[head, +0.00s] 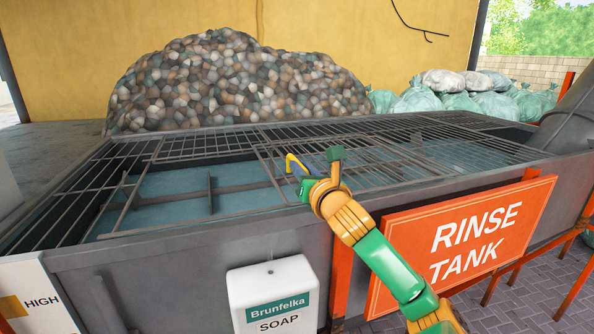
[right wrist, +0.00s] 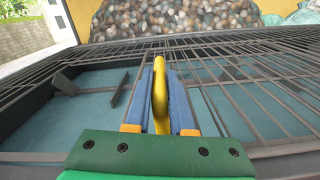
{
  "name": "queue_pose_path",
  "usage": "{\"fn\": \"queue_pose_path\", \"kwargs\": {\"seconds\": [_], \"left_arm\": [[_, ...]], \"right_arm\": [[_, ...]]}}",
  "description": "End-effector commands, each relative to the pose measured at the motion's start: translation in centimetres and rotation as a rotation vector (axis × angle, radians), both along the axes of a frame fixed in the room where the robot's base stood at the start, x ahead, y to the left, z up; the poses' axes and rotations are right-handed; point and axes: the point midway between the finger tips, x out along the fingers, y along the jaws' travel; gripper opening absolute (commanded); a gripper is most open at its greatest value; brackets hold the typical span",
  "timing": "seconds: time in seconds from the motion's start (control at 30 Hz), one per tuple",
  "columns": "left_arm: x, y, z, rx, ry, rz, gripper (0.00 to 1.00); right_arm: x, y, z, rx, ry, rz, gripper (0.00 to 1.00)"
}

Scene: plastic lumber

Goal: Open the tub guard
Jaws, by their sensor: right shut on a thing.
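The tub guard (head: 385,165) is a grey barred metal panel over the rinse tank. A yellow handle (head: 291,161) stands at its left side in the head view. My right gripper (head: 301,166) reaches over the tank's front wall and is shut on this handle. In the right wrist view the yellow handle (right wrist: 160,88) runs between the two blue fingers of my right gripper (right wrist: 163,85). Left of the handle, an unbarred area shows blue water (head: 180,190). My left gripper is not in view.
The grey tank's front wall (head: 190,250) carries a white soap box (head: 272,295) and an orange RINSE TANK sign (head: 460,245). Fixed bars (head: 75,195) cover the left end. A chip pile (head: 240,85) and filled bags (head: 460,95) lie behind. A grey chute (head: 572,115) stands at right.

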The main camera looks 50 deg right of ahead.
Motion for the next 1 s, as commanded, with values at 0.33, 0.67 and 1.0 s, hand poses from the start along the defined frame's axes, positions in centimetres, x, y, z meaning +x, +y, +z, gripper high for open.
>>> {"fn": "queue_pose_path", "kwargs": {"seconds": [0.33, 0.67, 1.0], "left_arm": [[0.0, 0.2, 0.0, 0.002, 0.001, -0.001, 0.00], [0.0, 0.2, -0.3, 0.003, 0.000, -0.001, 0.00], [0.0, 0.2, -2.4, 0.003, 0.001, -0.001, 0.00]], "right_arm": [[0.0, -0.1, -0.2, 0.004, 0.004, -0.003, 0.50], [-0.4, 0.2, -0.3, 0.002, 0.001, -0.001, 0.50], [-5.5, 3.6, -0.4, 0.003, 0.002, -0.002, 0.50]]}}
